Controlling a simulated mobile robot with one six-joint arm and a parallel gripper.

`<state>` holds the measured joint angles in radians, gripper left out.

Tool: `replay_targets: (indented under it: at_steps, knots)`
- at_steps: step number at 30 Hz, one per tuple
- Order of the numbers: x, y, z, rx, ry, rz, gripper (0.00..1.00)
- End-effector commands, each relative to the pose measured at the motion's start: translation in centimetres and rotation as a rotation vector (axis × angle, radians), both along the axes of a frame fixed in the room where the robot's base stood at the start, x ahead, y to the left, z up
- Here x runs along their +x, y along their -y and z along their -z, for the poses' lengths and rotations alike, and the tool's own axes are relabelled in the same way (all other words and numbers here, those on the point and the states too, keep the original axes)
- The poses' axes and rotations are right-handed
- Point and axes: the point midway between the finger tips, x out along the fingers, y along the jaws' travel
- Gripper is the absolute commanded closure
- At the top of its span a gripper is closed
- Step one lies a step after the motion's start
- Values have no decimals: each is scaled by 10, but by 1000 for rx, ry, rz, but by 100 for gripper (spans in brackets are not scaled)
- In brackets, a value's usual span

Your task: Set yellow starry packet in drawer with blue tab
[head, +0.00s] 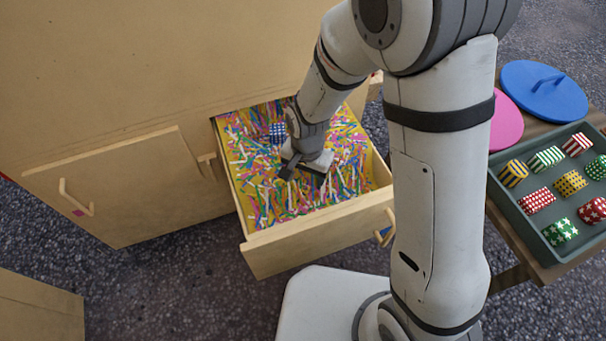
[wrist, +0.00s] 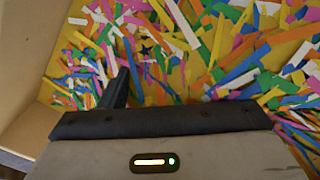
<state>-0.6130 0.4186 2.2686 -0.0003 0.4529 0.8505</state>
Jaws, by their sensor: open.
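The open drawer (head: 310,240) has a blue tab (head: 384,232) beside its handle at the right of its front. Its yellow floor is littered with coloured paper strips. My gripper (head: 304,170) is open, low inside this drawer. The wrist view shows one dark finger (wrist: 117,90) over the strips. Just beyond that finger, a small yellow patch with dark star-like marks (wrist: 147,47) shows among the strips. It may be the yellow starry packet, but I cannot tell for sure. In the head view my gripper hides that spot.
A blue patterned packet (head: 277,132) lies in the drawer behind my gripper. A green tray (head: 542,226) of several patterned packets, one yellow with dark marks (head: 570,183), stands at right. Pink (head: 506,125) and blue (head: 544,90) lids lie behind it. A pink-tabbed front (head: 120,190) stands out at left.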

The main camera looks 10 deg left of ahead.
Motion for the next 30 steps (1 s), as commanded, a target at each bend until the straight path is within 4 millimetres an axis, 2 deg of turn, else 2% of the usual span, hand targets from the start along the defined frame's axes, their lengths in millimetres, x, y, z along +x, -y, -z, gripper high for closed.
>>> replay_targets:
  at_steps: [5, 15, 21, 30]
  knots:
    - [0, -1, -11, 1, 2, 0, 43]
    - [0, -1, -82, 2, 3, -1, 43]
    - [0, -1, -113, 1, 2, -1, 43]
    - [-1, 0, -124, 0, 0, -2, 43]
